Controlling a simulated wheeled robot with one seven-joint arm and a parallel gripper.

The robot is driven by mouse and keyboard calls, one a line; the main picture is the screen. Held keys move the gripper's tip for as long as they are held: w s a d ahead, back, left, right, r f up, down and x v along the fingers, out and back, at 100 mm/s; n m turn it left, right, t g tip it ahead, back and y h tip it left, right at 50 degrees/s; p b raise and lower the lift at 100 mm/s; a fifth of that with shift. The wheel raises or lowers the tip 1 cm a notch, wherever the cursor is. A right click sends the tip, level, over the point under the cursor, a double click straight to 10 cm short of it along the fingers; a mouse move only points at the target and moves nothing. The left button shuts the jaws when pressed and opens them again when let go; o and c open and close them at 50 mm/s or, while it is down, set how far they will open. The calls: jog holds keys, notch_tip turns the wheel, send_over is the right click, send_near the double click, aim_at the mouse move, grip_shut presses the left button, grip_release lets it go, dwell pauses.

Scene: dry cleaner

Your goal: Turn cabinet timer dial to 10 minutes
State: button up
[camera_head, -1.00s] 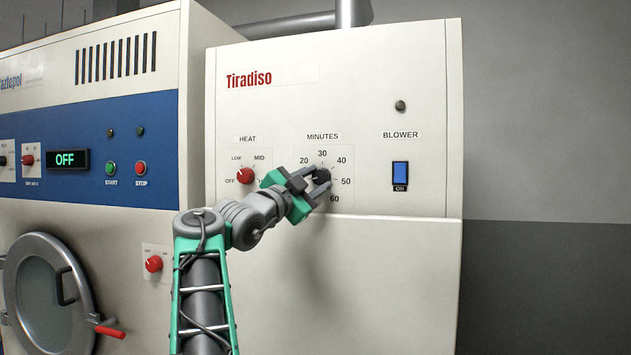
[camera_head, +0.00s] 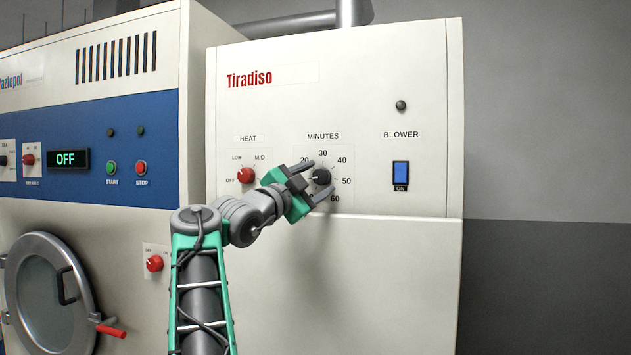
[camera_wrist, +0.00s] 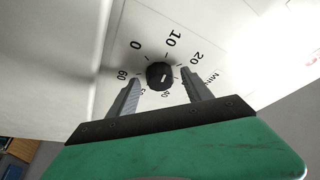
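The timer dial (camera_head: 321,177) is a round black knob under the word MINUTES on the white cabinet (camera_head: 400,255). The wrist view shows the dial (camera_wrist: 159,75) inside a ring of numbers, with 0, 10 and 20 on its far side. A small pale mark on the knob seems to point to the lower right, towards the 30 to 40 side, away from 10; the exact reading is unclear. My gripper (camera_head: 322,179) is open, with one finger on each side of the dial and a visible gap to it. The right finger hides part of the scale in the wrist view.
A red HEAT knob (camera_head: 246,175) sits left of the dial, near my wrist. A blue BLOWER switch (camera_head: 400,175) is to the right. A machine with an OFF display (camera_head: 68,159) and a round door (camera_head: 45,295) stands at left.

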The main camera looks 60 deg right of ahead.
jog(key=b+v, duration=0.2)
jog(key=v, duration=0.5)
jog(key=shift+a+b, duration=0.4)
jog(key=shift+f, duration=0.1)
